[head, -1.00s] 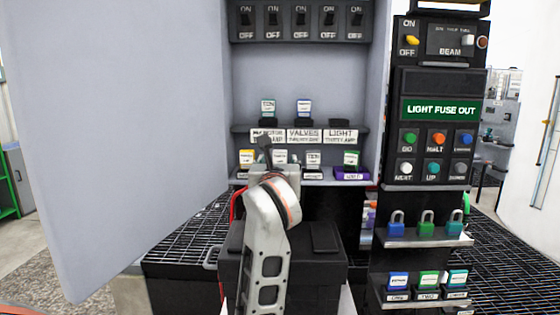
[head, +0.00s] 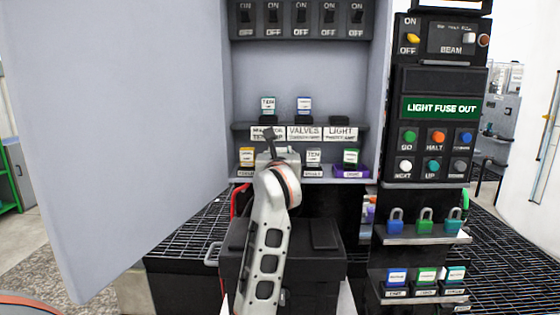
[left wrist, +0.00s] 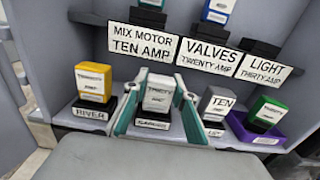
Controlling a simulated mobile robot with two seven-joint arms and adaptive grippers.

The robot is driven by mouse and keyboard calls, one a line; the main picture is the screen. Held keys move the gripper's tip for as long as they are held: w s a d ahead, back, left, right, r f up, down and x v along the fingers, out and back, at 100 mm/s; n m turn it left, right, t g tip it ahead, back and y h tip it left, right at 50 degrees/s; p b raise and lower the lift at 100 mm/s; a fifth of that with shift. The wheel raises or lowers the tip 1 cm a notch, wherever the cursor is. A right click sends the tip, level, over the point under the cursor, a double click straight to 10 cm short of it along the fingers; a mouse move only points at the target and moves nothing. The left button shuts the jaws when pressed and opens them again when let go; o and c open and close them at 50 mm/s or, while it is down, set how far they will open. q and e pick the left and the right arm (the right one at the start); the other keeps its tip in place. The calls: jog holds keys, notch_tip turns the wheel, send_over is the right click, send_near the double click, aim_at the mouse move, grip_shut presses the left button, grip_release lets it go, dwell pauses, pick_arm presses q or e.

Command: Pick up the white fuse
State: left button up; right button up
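A white fuse (left wrist: 158,95) marked TWENTY stands upright in a black labelled holder on the cabinet's lower shelf. The teal fingers of my left gripper (left wrist: 156,84) stand on either side of it, open, with narrow gaps to the fuse. In the head view my left gripper (head: 278,160) is in front of that shelf and mostly hides this fuse. My right gripper is not in view.
A yellow fuse (left wrist: 95,80) stands to the left and a green fuse (left wrist: 266,112) in a purple holder to the right. Above is a shelf with MIX MOTOR, VALVES and LIGHT labels (left wrist: 207,55). The open cabinet door (head: 120,130) fills the left side.

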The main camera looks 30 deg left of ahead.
aim_at(280, 148)
pick_arm(q)
jog(key=c, duration=0.3)
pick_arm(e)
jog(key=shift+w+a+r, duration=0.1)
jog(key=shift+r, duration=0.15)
pick_arm(q)
notch_tip(280, 148, up, 20)
jog(key=shift+b, duration=0.5)
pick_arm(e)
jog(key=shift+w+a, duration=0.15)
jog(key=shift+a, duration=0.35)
pick_arm(q)
jog(key=shift+r+p, duration=0.65)
jog(key=shift+r, duration=0.2)
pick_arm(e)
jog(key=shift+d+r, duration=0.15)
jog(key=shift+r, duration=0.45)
